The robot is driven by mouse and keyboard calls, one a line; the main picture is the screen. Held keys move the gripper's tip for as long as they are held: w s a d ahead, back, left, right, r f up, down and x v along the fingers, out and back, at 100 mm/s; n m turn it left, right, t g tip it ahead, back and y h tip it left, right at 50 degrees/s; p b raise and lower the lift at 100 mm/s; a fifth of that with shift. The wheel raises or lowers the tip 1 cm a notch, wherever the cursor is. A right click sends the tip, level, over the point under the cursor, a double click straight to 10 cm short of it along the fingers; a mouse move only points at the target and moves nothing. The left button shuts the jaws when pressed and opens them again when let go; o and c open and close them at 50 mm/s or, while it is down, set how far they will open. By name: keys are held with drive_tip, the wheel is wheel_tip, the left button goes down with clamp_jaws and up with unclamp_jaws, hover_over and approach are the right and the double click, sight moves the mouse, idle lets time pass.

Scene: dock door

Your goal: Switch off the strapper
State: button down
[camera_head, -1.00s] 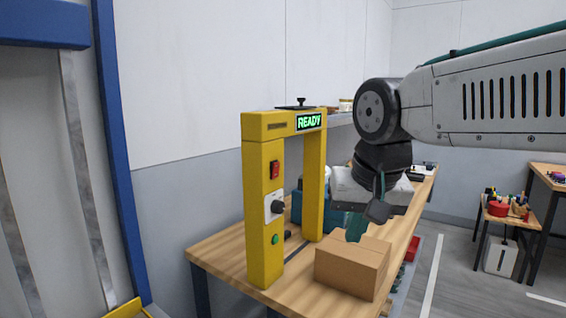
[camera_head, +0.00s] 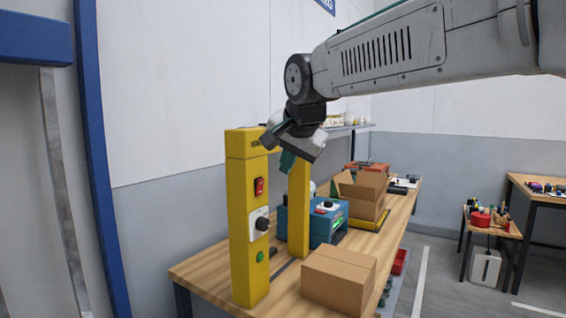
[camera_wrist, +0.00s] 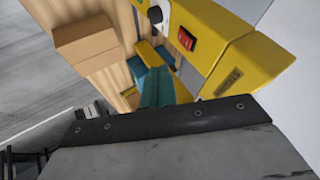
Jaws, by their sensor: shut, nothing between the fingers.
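The strapper (camera_head: 247,240) is a yellow arch on the wooden bench. Its near post carries a red rocker switch (camera_head: 259,187), a black knob (camera_head: 262,224) on a white plate and a green button (camera_head: 260,257). My gripper (camera_head: 287,163) is shut and empty, with teal fingers pointing down, just right of the post's top and above the switch's height. My wrist hides the crossbar's display. In the wrist view, the fingers (camera_wrist: 157,90) show beside the yellow post, with the red switch (camera_wrist: 186,39) to their upper right. I see no contact with the switch.
A closed carton (camera_head: 338,279) sits on the bench (camera_head: 215,264) right of the arch. Behind the arch stand a blue device (camera_head: 328,220) with a green screen and an open carton (camera_head: 362,195). A blue door frame (camera_head: 100,160) is at left.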

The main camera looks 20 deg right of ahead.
sight(260, 187)
drive_tip(key=w+a+f, duration=0.2)
drive_tip(key=w+f, duration=0.3)
drive_tip(key=w, duration=0.2)
drive_tip(key=shift+w, duration=0.35)
drive_tip(key=shift+d, duration=0.1)
